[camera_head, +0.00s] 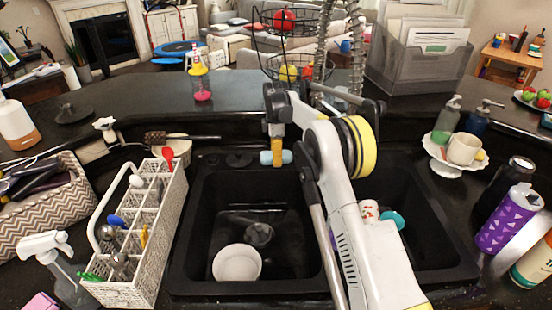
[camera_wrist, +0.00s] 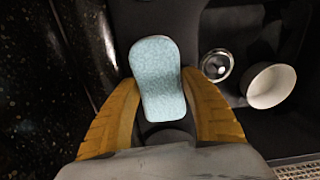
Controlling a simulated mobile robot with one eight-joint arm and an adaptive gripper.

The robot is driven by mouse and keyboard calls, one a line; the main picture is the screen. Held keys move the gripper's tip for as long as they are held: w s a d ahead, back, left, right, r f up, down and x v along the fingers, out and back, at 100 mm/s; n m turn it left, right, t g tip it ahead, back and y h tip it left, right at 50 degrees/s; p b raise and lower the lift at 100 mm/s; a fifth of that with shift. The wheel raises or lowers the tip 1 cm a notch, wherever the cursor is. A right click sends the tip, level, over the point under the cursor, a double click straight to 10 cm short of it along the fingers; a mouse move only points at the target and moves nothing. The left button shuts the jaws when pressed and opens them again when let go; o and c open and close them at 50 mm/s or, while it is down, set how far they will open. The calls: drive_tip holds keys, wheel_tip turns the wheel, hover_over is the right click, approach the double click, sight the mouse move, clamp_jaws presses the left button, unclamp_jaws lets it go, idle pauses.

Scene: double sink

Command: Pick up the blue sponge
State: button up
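The light blue sponge (camera_wrist: 156,75) lies between the two yellow fingers of my gripper (camera_wrist: 158,78) in the wrist view. A fingertip is against each long side of it, and the gripper looks shut on it. The sponge's far end sticks out past the fingertips. In the head view the sponge (camera_head: 287,157) shows on both sides of the yellow finger of my gripper (camera_head: 277,150), at the back edge of the sink. I cannot tell whether it rests on the ledge or is just clear of it.
The black double sink (camera_head: 190,225) holds a white bowl (camera_head: 237,262) in its left basin and a cup (camera_head: 369,210) in the right. A white cutlery caddy (camera_head: 125,285) stands left. A purple bottle (camera_head: 508,218) stands right. My arm crosses the sink's middle.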

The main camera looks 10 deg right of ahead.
idle(0.3)
wheel_tip(320, 180, up, 18)
drive_tip(key=p, duration=0.4)
drive_tip(key=shift+p, duration=0.4)
drive_tip(key=shift+c, duration=0.9)
